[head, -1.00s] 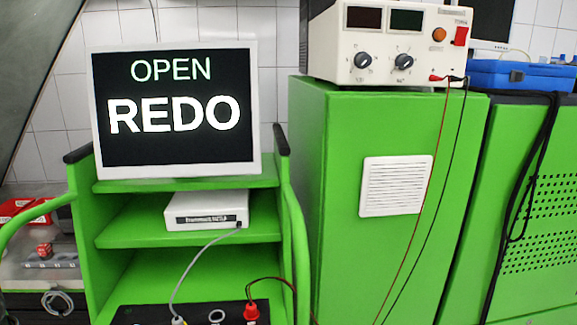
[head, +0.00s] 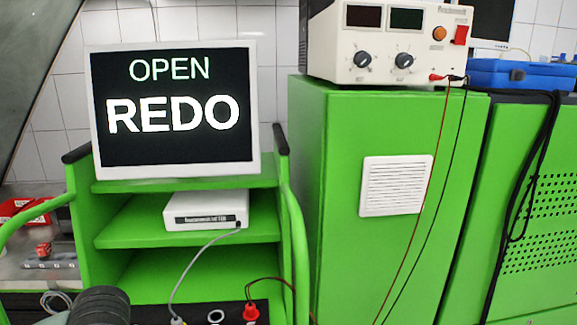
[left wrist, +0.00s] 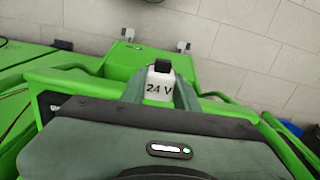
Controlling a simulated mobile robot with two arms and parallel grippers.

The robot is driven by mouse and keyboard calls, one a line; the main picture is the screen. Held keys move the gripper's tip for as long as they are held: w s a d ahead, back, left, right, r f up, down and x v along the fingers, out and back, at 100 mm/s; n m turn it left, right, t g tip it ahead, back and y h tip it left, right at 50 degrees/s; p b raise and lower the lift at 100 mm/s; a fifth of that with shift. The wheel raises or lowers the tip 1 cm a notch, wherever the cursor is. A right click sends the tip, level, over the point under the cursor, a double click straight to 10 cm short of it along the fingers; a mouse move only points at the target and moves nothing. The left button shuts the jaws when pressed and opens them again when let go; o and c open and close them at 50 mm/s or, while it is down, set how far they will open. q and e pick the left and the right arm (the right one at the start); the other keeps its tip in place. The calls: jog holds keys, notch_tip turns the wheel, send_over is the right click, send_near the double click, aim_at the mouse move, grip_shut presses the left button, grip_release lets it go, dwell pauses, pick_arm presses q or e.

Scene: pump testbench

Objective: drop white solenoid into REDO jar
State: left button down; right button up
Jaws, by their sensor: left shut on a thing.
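The white solenoid (left wrist: 159,88), marked "24 V" and with a black top, shows in the left wrist view. My left gripper (left wrist: 160,78) is shut on it, with one grey-green finger on each side. The head view shows neither the solenoid nor the left gripper; only a dark rounded part of my own arm shows at its bottom left. I see no REDO jar in either view. The monitor (head: 175,110) in the head view reads "OPEN" above "REDO". My right gripper is in neither view.
The monitor stands on a green shelf rack (head: 118,225) above a white box (head: 206,211). To the right, a power supply (head: 390,45) sits on a green cabinet (head: 325,200), with red and black leads hanging down. Red bins (head: 25,210) are at far left.

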pick_arm(q)
jog(key=shift+m, duration=0.9)
jog(key=d, duration=0.2)
jog(key=w+d+r, duration=0.1)
jog(key=shift+d+b, duration=0.3)
jog(key=shift+d, duration=0.1)
